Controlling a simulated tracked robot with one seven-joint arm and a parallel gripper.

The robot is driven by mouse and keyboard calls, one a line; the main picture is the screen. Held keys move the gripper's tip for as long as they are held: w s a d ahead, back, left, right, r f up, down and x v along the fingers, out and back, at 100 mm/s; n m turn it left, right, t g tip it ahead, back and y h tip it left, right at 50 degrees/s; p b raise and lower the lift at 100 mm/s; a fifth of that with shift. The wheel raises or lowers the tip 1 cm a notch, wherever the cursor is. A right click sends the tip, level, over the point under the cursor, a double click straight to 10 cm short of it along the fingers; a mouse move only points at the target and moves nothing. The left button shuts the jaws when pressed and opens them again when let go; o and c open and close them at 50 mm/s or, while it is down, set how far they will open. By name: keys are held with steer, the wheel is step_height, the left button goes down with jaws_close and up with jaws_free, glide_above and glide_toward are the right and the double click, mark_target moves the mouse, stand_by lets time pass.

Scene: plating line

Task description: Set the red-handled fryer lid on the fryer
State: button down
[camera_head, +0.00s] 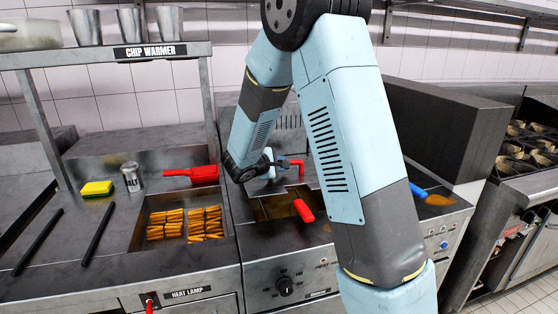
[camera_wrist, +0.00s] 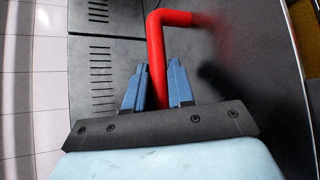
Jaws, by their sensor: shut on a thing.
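My gripper (camera_head: 272,166) is over the back part of the fryer (camera_head: 262,268), left of my own forearm. In the wrist view its two blue fingers (camera_wrist: 157,85) are shut on the bent red handle (camera_wrist: 155,45) of the fryer lid, one finger on each side. The red handle also shows in the head view (camera_head: 298,163). The handle's far end runs to a dark panel (camera_wrist: 245,60), which seems to be the lid; its outline and exact tilt are unclear. The fryer well with amber oil (camera_head: 270,209) shows below my gripper. My arm hides part of the fryer.
A red basket-like handle (camera_head: 304,210) sticks up at the fryer well. A blue handle (camera_head: 420,190) lies by another well to the right. A chip tray (camera_head: 140,232), red scoop (camera_head: 195,174), salt shaker (camera_head: 131,177) and yellow sponge (camera_head: 97,188) are left. A tall dark block (camera_head: 440,125) stands behind right.

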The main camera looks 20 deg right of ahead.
steer(key=shift+f, duration=3.4)
steer(key=c, duration=0.9)
jaws_free()
steer(key=shift+s+f, duration=0.1)
